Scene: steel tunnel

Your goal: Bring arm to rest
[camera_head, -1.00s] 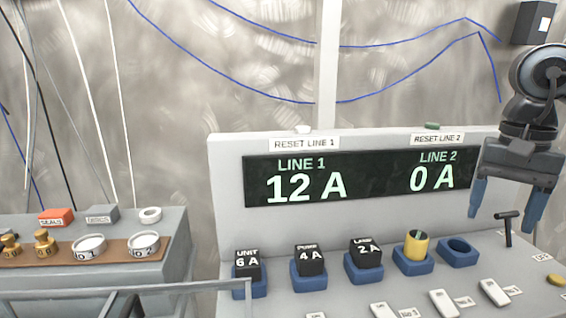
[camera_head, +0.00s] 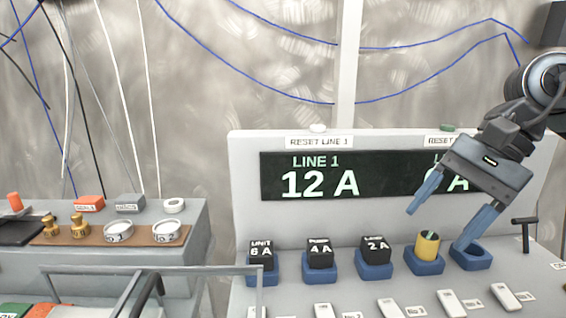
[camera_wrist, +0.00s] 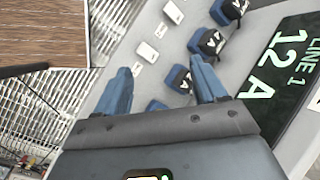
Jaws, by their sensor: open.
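My gripper (camera_head: 446,222) hangs at the right in the head view, tilted, with its two blue fingers spread and nothing between them. In that view it overlaps the display's Line 2 reading and the area by the yellow plug (camera_head: 427,245) and the empty blue socket (camera_head: 470,256). I cannot tell how far in front of them it is. In the wrist view the two fingers (camera_wrist: 160,88) are apart above the console, with black plugs (camera_wrist: 212,42) in blue sockets beyond them.
The console's display (camera_head: 340,176) reads 12 A for Line 1. Three black plugs (camera_head: 320,254) sit in sockets to the left of the yellow one. A black T-handle (camera_head: 525,234) stands at the right. A side bench (camera_head: 185,250) with brass weights and a metal rail (camera_head: 200,270) lies left.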

